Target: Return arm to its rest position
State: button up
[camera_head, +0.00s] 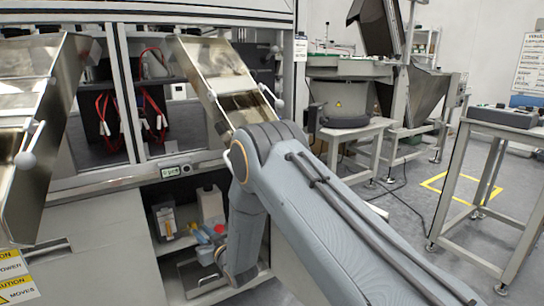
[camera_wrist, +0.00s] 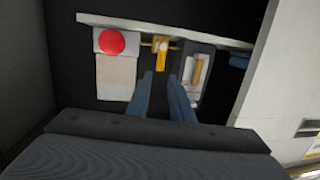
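My arm (camera_head: 300,205) reaches from the lower right of the head view toward the cabinet, bends at its grey joint and hangs down in front of the open lower compartment. Past the fingertips are a pale container with a red round top (camera_wrist: 111,42), a small yellow item (camera_wrist: 161,46) and a grey tray with a white and yellow object (camera_wrist: 196,72).
The cabinet's lower shelves (camera_head: 178,245) hold bottles and small items close to my arm. Two metal chutes, one at left (camera_head: 35,150) and one in the middle (camera_head: 215,80), jut out above.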

jog(key=s+d+r+g+h, duration=0.5)
jog(key=s+r, duration=0.3)
jog(key=s, duration=0.3)
jog(key=s+d+r+g+h, duration=0.25)
jog(key=s+d, duration=0.45)
jog(key=s, duration=0.4)
jog(key=s+d+r+m+g+h, duration=0.1)
jog(key=s+d+r+g, duration=0.15)
jog(key=s+d, duration=0.6)
jog(key=s+d+r+g+h, duration=0.2)
jog(key=s+d+g, duration=0.15)
jog(key=s, duration=1.05)
jog(key=d+r+m+p, duration=0.3)
jog(key=d+r+p, duration=0.7)
jog(key=r+p, duration=0.2)
jog(key=d+r+m+p, duration=0.4)
jog(key=d+r+p, duration=0.6)
jog(key=r+p, duration=0.3)
jog(key=shift+d+r+t+p, duration=0.3)
jog(key=shift+t+p, duration=0.05)
jog(key=shift+p, duration=0.7)
jog(key=shift+d, duration=0.1)
